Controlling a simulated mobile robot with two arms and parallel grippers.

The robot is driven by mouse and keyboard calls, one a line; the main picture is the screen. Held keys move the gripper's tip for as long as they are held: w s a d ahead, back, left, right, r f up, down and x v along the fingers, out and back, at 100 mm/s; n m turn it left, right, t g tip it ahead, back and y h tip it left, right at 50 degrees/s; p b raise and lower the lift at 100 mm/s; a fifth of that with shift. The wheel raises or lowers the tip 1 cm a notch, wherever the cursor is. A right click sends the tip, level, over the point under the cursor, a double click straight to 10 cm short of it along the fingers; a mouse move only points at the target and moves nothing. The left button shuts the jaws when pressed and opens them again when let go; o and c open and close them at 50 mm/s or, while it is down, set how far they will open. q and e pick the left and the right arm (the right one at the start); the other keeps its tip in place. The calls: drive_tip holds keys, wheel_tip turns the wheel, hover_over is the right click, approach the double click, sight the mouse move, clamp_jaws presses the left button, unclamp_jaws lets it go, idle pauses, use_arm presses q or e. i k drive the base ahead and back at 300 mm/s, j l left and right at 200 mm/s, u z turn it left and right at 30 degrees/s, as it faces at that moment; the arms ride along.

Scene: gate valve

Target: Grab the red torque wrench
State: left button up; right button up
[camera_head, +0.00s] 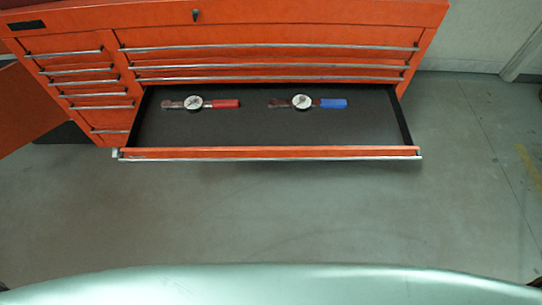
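The red torque wrench (222,103) lies flat in the open drawer, left of the middle. It has a red handle pointing right, a round white dial and a dark head at the left. A similar wrench with a blue handle (333,103) lies to its right in the same drawer, apart from it. Both wrenches are fully visible. Neither of my grippers can be made out; only small dark bits show at the lower left and lower right edges.
The open drawer (270,154) sticks out of an orange tool cabinet (270,37), with a silver handle strip along its front. The other drawers are shut. Clear grey floor (270,215) lies in front. An orange panel (28,110) stands at the left.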

sight(167, 105)
drive_tip(key=j, duration=1.4)
